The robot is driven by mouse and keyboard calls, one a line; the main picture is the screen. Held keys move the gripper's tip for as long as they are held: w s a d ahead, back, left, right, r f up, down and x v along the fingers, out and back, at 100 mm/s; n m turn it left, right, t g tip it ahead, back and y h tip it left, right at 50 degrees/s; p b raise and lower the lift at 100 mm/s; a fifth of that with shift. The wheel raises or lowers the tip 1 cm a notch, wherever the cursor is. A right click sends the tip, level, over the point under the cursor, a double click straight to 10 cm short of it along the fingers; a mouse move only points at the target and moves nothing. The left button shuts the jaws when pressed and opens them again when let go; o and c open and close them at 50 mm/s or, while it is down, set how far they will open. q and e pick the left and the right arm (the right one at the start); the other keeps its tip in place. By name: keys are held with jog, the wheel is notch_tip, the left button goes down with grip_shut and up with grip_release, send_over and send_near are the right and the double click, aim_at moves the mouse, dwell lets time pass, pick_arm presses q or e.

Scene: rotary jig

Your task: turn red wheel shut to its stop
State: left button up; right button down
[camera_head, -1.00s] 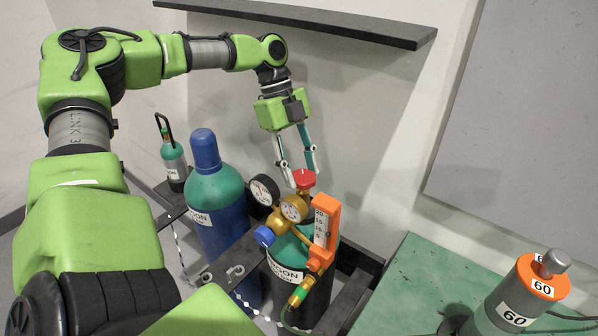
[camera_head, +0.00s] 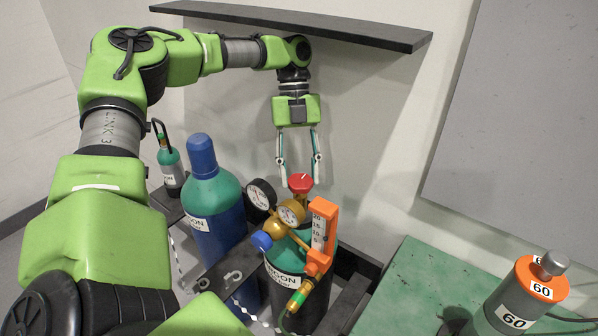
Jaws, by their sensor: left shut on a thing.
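The red wheel (camera_head: 301,185) sits on top of the brass regulator (camera_head: 275,229) on the green argon cylinder (camera_head: 286,258). My left gripper (camera_head: 299,181) comes down from above, its two fingers on either side of the wheel and shut on it. A small white mark shows on the wheel's top. My right gripper is not in view.
Two gauges, a blue knob (camera_head: 262,241) and an orange flowmeter (camera_head: 322,232) crowd close below the wheel. A blue-capped cylinder (camera_head: 213,205) stands to the left. A dark shelf (camera_head: 340,31) runs above my left arm. A green table (camera_head: 410,285) lies to the right.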

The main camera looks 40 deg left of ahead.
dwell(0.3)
pick_arm(q)
jog(key=o, duration=1.1)
